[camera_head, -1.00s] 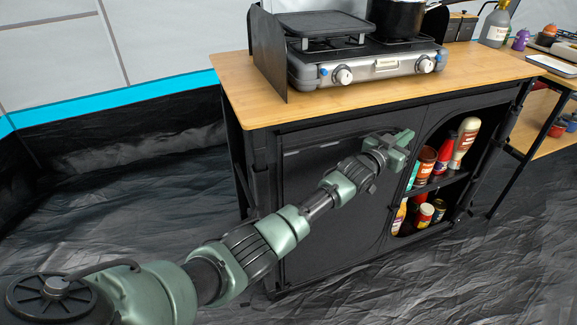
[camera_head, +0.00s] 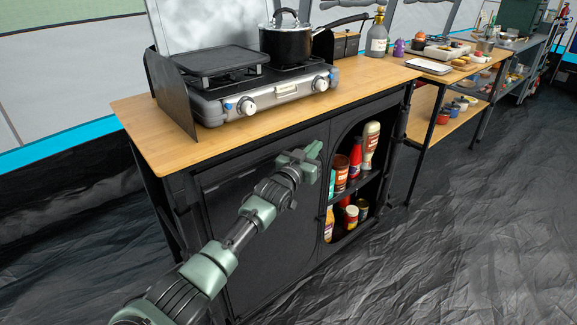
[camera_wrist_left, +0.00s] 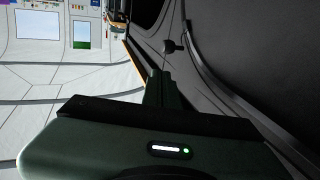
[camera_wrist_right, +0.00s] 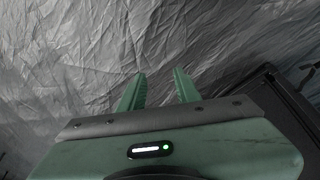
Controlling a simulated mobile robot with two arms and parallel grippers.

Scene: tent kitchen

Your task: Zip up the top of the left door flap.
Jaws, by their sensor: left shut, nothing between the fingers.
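The left door flap (camera_head: 255,225) is a black panel covering the left front of the cabinet under the wooden counter. A faint line runs along its upper part; I cannot tell whether it is a zip. My left gripper (camera_head: 310,154) is shut and empty near the flap's upper right, beside the open shelf compartment. Its closed fingers (camera_wrist_left: 160,88) also show in the left wrist view, short of a small dark knob (camera_wrist_left: 170,46) on a thin line against dark fabric. My right gripper (camera_wrist_right: 159,88) is open and empty above crinkled dark sheeting; it is not in the head view.
The open compartment (camera_head: 350,187) holds several bottles and jars close to my left gripper. The counter (camera_head: 150,135) carries a camping stove (camera_head: 270,96) and a black pot (camera_head: 286,45). Another table with food stands at the right. The black floor (camera_head: 450,230) at the right is clear.

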